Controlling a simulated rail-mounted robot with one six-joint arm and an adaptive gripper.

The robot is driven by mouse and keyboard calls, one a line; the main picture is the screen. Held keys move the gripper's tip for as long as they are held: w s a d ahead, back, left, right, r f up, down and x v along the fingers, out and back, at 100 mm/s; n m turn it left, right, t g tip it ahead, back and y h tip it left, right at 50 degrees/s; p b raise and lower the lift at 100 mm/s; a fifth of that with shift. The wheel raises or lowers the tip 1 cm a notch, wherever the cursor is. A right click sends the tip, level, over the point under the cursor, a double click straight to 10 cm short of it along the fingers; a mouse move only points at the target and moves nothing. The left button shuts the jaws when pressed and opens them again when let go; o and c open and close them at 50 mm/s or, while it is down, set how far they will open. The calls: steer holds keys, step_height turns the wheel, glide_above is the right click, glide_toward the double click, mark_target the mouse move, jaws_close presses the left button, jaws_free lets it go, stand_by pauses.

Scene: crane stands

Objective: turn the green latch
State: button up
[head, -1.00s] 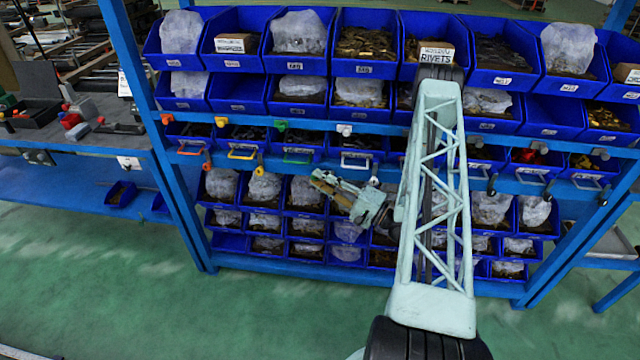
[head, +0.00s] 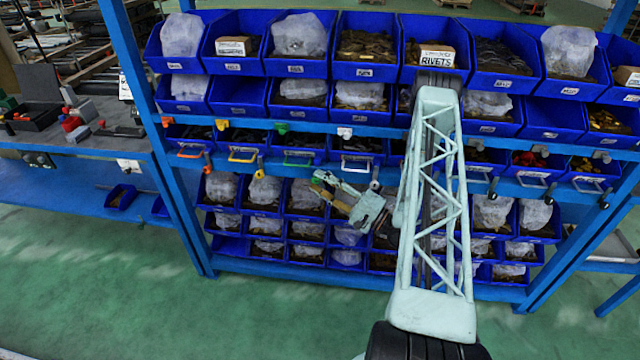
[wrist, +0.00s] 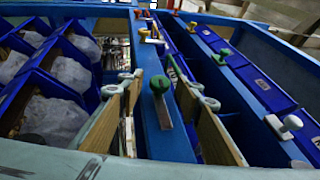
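The green latch (wrist: 160,84) is a green round knob with a flat brownish lever, set on the blue rail in the wrist view. Its lever points toward the bottom of that picture. My gripper (wrist: 158,84) is open, with one brown-padded finger on each side of the latch. I see no clear contact between fingers and latch. In the head view my gripper (head: 318,182) is at the lower rail, and a small bit of the green latch (head: 315,181) shows at its fingertips; the rest is hidden.
A green handle (head: 298,159) and a green knob (head: 282,128) are separate from the latch. A yellow latch (head: 260,171) and an orange latch (head: 207,167) hang to the left, a grey one (head: 375,185) to the right. Blue bins (head: 265,225) sit close below the rail.

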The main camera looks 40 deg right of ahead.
steer(key=shift+s, duration=0.15)
steer(key=v, duration=1.1)
steer(key=shift+s, duration=0.35)
steer(key=shift+d+f, duration=0.1)
stand_by(0.7)
